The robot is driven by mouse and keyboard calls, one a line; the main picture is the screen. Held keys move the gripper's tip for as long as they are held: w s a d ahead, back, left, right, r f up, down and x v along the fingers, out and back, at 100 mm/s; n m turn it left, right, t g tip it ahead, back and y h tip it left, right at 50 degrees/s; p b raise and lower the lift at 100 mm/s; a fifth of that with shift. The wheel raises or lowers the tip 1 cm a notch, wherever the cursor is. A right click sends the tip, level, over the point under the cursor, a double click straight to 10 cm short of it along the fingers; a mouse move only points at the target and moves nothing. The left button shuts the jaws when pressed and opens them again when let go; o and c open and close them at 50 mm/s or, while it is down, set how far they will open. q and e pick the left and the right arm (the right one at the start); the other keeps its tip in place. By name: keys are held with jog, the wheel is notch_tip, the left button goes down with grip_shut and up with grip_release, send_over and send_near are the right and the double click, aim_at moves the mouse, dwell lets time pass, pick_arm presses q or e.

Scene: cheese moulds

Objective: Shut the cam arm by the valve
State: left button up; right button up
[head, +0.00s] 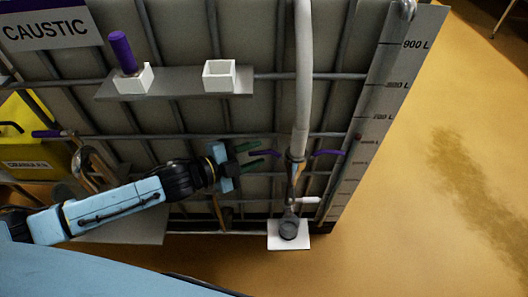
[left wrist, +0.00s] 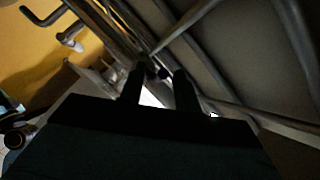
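A white hose (head: 303,70) hangs down to a brass-coloured coupling (head: 295,165) in front of the caged tank. Two purple cam arms stand out sideways from the coupling, a left one (head: 266,153) and a right one (head: 328,153). The valve, with a white handle (head: 309,200), is just below. My left gripper (head: 262,154) is open, its green fingertips around or just short of the left cam arm's outer end. In the left wrist view the fingers (left wrist: 161,80) are apart, with a small dark end near their tips; contact is unclear. My right gripper is out of view.
Cage bars (head: 110,137) run close behind my left gripper. A shelf (head: 190,82) above holds a white cup with a purple-handled thing (head: 122,52) and an empty white box (head: 219,75). Floor at right is clear.

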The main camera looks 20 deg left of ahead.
aim_at(254, 154)
pick_arm(q)
jog(key=shift+b+x, duration=0.3)
jog(key=shift+x, duration=1.4)
pick_arm(e)
jog(key=shift+w+a+r, duration=0.1)
jog(key=shift+w+r, duration=0.6)
jog(key=shift+r, duration=0.25)
pick_arm(q)
grip_shut()
